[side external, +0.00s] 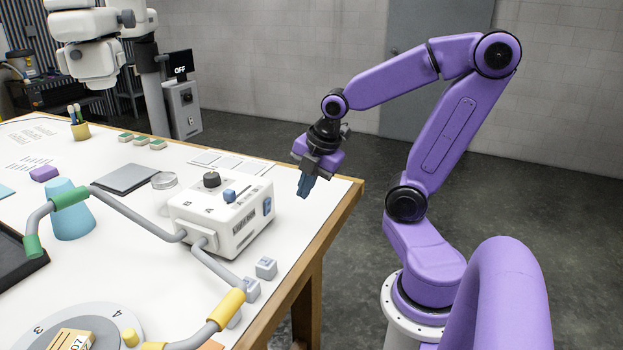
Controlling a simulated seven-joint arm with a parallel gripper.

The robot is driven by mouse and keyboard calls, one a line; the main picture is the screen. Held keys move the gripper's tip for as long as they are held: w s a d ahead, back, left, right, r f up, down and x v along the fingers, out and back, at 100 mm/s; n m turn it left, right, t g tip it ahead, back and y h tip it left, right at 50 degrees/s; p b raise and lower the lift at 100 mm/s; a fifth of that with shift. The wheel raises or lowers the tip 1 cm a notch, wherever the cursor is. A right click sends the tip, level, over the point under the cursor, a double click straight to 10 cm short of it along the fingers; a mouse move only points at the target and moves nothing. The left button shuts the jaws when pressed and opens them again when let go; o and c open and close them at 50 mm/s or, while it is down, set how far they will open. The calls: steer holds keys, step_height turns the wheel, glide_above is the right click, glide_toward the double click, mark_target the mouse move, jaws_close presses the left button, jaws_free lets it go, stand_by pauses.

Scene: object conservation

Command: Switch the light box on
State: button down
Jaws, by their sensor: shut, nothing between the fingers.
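The light box (235,232) is a white box on the table with a dark label on its front, too small to read surely. A black knob (212,180) and a blue slider (229,196) are on its top. A blue switch (267,206) is on its right side; its position cannot be told. My gripper (304,188) is shut and empty, pointing down to the right of the box and a little above it, near the table's right edge. It appears apart from the box.
Small grey cubes (266,267) lie at front right. A blue cone (68,222) stands left. A dark screen (179,64) behind the table reads OFF. The wooden edge (335,228) borders the table.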

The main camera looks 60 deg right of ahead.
steer(key=shift+s+r, duration=0.7)
steer(key=shift+r, duration=0.35)
